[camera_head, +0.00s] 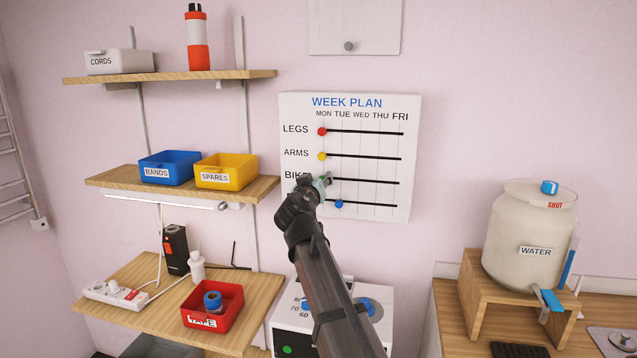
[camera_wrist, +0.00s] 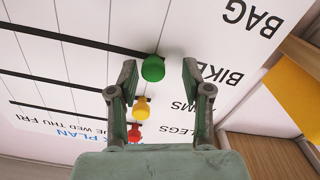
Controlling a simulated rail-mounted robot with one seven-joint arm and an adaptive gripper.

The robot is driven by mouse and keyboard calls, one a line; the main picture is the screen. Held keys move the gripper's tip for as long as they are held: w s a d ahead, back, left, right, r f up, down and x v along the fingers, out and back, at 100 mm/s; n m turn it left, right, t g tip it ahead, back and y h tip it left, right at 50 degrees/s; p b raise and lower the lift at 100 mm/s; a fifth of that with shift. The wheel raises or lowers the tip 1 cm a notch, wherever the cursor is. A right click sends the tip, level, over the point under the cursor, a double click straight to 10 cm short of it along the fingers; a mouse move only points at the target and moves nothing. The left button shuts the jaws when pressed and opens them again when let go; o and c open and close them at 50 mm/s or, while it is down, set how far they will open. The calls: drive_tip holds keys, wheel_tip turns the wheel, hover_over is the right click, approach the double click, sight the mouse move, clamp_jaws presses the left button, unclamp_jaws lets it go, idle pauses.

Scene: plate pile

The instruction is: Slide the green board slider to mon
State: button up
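The WEEK PLAN board (camera_head: 350,108) hangs on the wall with MON at its left. The green slider (camera_wrist: 153,68) is at the label end of the BIKE slot, roughly in line with the yellow slider (camera_head: 322,156) and the red slider (camera_head: 322,131) under MON. In the head view my gripper mostly covers it. My gripper (camera_head: 325,181) is at the BIKE row. In the wrist view my gripper (camera_wrist: 160,72) is open, one finger either side of the green slider. The left finger is very close to it; I cannot tell whether they touch. A gap shows to the right finger.
The blue slider (camera_head: 339,204) sits in the lowest slot, a little right of MON. A shelf with a blue bin (camera_head: 170,170) and a yellow bin (camera_head: 226,172) is left of the board. A water jar (camera_head: 530,225) stands at the right. Wall right of the board is clear.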

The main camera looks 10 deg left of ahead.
drive_tip(key=shift+d, duration=0.1)
drive_tip(key=s, duration=1.2)
drive_tip(key=shift+f, duration=0.1)
